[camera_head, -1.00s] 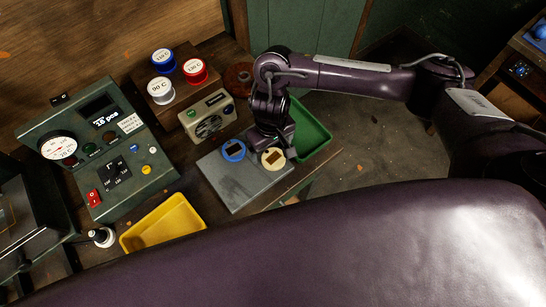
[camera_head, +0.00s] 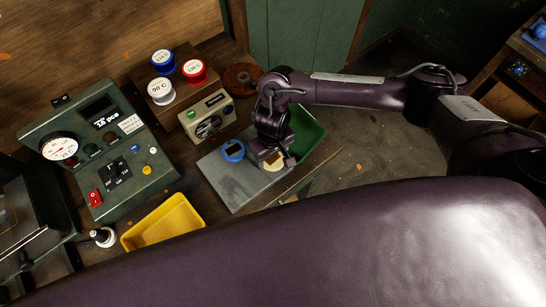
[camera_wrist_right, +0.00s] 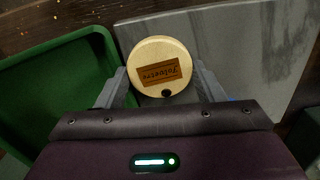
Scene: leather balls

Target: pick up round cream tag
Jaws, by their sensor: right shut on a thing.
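The round cream tag (camera_wrist_right: 160,62) has a brown label and a dark hole, and sits between the two fingers of my right gripper (camera_wrist_right: 162,88) in the right wrist view. My right gripper is shut on it. In the head view the right gripper (camera_head: 273,158) is over the right end of the grey slab (camera_head: 232,188), and the cream tag (camera_head: 272,162) is partly hidden by it. A round blue tag (camera_head: 233,150) lies on the slab to the left. My left gripper is not in view.
A green tray (camera_head: 308,134) lies just right of the slab, and a yellow tray (camera_head: 163,222) stands at the front left. A control panel (camera_head: 100,155), a small radio-like box (camera_head: 209,116) and several labelled round containers stand behind and left.

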